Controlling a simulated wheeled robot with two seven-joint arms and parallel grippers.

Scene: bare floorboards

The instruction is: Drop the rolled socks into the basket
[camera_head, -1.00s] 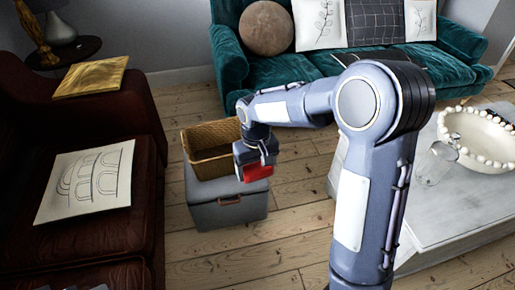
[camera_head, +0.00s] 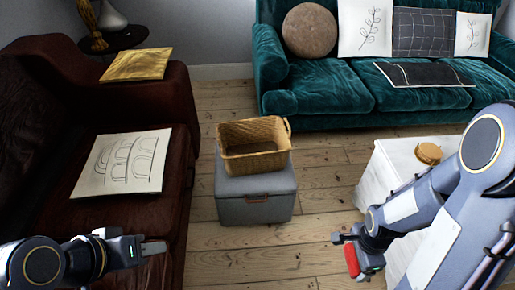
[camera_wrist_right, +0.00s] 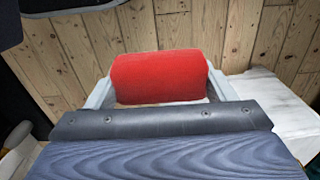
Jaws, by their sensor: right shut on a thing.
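The red rolled socks (camera_head: 351,262) are held in my right gripper (camera_head: 350,250), at the lower right of the head view. In the right wrist view the socks (camera_wrist_right: 160,78) lie crosswise between the two light fingers, which are shut on them. The woven basket (camera_head: 257,163) stands upright on a grey box, left of and farther back than the right gripper. The socks are clear of the basket. What I see of its inside looks empty. My left gripper (camera_head: 153,247) is at the lower left, by the brown sofa; its jaw opening is unclear.
The grey box (camera_head: 255,208) stands on the floorboards. A brown sofa (camera_head: 178,105) is on the left and a teal sofa (camera_head: 330,100) behind. A white table (camera_head: 385,190) is by my right arm. The floor between box and table is clear.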

